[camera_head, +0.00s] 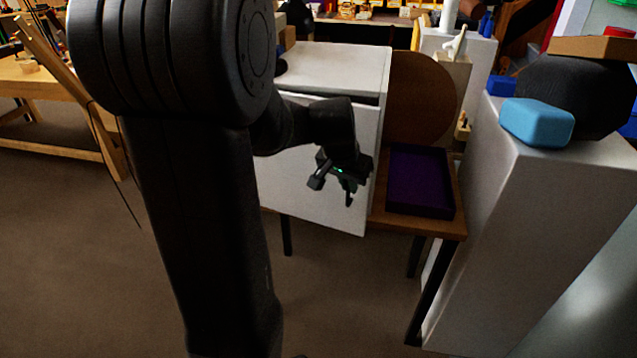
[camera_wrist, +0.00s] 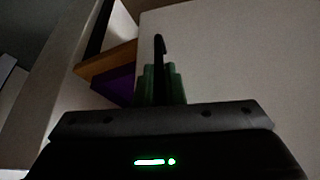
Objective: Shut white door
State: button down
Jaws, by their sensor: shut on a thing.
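The white door (camera_head: 290,180) is a flat white panel on the front of a white cabinet (camera_head: 335,62). A dark gap shows along its top edge, so it looks ajar; how far cannot be told. My gripper (camera_head: 335,184) is in front of the door's right part. In the wrist view my gripper (camera_wrist: 161,84) has its green-padded fingers close together around a slim dark upright piece (camera_wrist: 158,47), which looks like the door's handle. The door (camera_wrist: 235,60) fills the right of that view. In the head view my arm hides the door's left part.
A wooden table (camera_head: 397,220) with a purple tray (camera_head: 420,182) is right of the door. A white pedestal (camera_head: 480,230) with a blue rounded block (camera_head: 537,122) stands farther right. A round brown board (camera_head: 420,95) stands behind the tray. Open floor (camera_head: 335,310) lies in front.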

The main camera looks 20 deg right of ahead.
jog(key=w+d+p, duration=0.1)
jog(key=w+d, duration=0.3)
jog(key=d, duration=0.1)
jog(key=shift+w+d+r, duration=0.15)
jog(key=shift+w+d, duration=0.1)
jog(key=shift+w, duration=0.15)
jog(key=shift+w+r, duration=0.1)
jog(key=c, duration=1.5)
grip_release()
jog(key=shift+d, duration=0.25)
jog(key=shift+a+f, duration=0.15)
jog(key=shift+f, duration=0.1)
jog(key=shift+r, duration=0.15)
